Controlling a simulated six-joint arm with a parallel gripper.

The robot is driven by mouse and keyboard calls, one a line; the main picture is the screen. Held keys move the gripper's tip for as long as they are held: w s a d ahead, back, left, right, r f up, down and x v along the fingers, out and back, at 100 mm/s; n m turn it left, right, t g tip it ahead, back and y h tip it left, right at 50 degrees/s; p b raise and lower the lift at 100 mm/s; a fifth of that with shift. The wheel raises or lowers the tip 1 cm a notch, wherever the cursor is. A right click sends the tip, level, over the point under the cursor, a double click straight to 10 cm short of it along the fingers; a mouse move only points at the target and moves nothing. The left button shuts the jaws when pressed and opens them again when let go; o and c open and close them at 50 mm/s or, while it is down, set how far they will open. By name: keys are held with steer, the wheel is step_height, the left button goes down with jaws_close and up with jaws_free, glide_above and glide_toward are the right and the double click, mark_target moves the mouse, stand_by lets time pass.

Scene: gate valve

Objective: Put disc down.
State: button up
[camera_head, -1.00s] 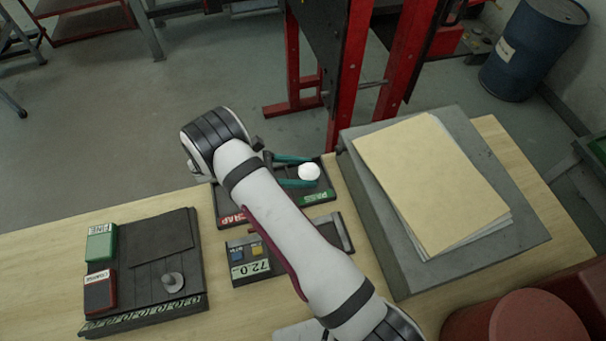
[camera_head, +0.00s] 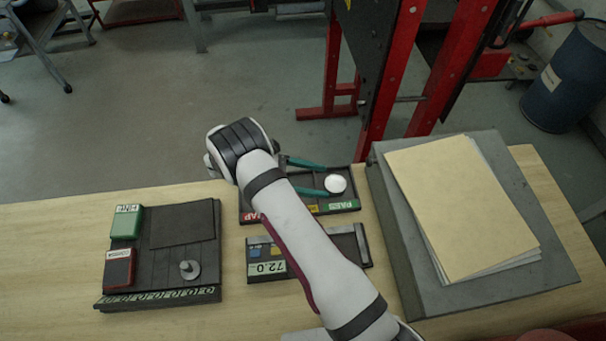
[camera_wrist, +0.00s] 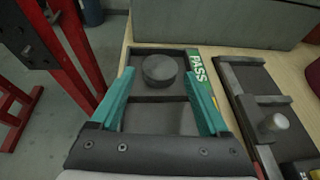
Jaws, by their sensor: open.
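The disc (camera_head: 335,184) is round and looks white from above. It lies at the PASS end of the dark sorting tray (camera_head: 348,206). In the wrist view the disc (camera_wrist: 160,69) looks dark grey and lies flat in the far compartment, beside the green PASS label (camera_wrist: 198,68). My gripper (camera_head: 325,180) has two teal fingers, spread open and empty. In the wrist view the gripper (camera_wrist: 158,78) has its fingertips on either side of the disc's near edge, with gaps showing. The near compartment between the fingers looks empty. My arm hides part of the tray's other end in the head view.
A gauge reading 72.0 (camera_head: 267,268) sits in front of the tray. A grey box with folders (camera_head: 455,205) stands close on the right. A dark fixture with green and red blocks (camera_head: 165,250) is at left. Red frame legs (camera_head: 388,80) rise behind the table.

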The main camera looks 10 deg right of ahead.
steer(key=v, duration=0.8)
steer(key=shift+a, duration=0.15)
steer(key=shift+r, duration=0.2)
steer(key=s+d+r+m+g+y, duration=0.1)
steer(key=s+d+r+m+y, duration=0.3)
steer(key=r, duration=0.3)
steer(key=s+d+r+m+g+y, duration=0.25)
steer(key=s+r+m, duration=0.2)
steer(key=r, duration=0.25)
steer(key=s+r+m+t+y, duration=0.1)
steer(key=s+m+t+y, duration=0.1)
steer(key=s+m+y, duration=0.2)
steer(key=s+a+r+m+t+y, duration=0.1)
steer(key=s+m+y, duration=0.3)
steer(key=s+m, duration=0.6)
steer(key=s+r+t, duration=0.1)
steer(key=s, duration=0.3)
steer(key=shift+t+y, duration=0.35)
steer(key=shift+s+a, duration=0.1)
